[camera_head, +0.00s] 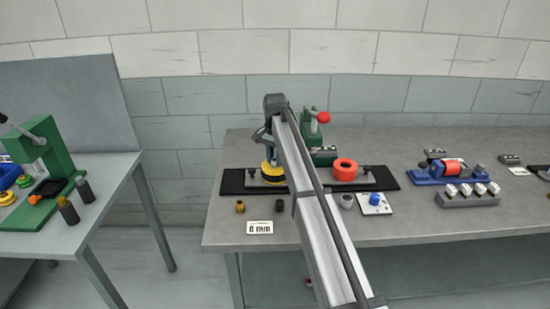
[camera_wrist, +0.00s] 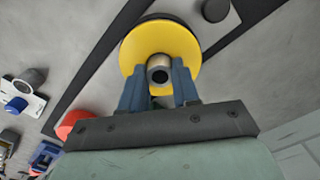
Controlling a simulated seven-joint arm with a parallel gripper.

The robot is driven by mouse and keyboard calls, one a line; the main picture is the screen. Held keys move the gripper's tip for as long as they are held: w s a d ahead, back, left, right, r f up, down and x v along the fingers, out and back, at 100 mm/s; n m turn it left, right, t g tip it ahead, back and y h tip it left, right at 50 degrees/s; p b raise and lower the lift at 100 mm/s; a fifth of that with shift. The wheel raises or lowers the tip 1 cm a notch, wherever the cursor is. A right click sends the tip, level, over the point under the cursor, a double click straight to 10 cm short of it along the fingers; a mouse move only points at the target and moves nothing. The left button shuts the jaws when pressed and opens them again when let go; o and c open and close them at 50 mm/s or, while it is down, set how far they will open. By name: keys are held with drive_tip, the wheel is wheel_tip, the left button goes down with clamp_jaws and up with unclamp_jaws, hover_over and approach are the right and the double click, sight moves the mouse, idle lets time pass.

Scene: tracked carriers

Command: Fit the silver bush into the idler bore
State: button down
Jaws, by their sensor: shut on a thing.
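The yellow idler (camera_head: 271,178) lies on the left part of a black base plate (camera_head: 230,183); in the wrist view it is a broad yellow disc (camera_wrist: 188,38). My gripper (camera_wrist: 159,80) is shut on the silver bush (camera_wrist: 158,63), a short grey tube with a dark hole. The bush is over the middle of the idler, and yellow shows all around it. The idler's bore is hidden behind the bush, and I cannot tell whether the bush has entered it.
An orange-red idler (camera_head: 345,167) sits on the plate's right part. In front stand a brass bush (camera_head: 240,206), a dark bush (camera_head: 279,206), a grey bush (camera_head: 347,201) and a white card with a blue piece (camera_head: 376,206). A green press (camera_head: 321,155) stands behind.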

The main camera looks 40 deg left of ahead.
sight(274, 160)
drive_tip(key=c, duration=0.8)
unclamp_jaws()
drive_tip(key=shift+f, duration=0.1)
wheel_tip(274, 160, up, 12)
drive_tip(key=shift+r, duration=0.2)
drive_tip(key=shift+s, duration=0.1)
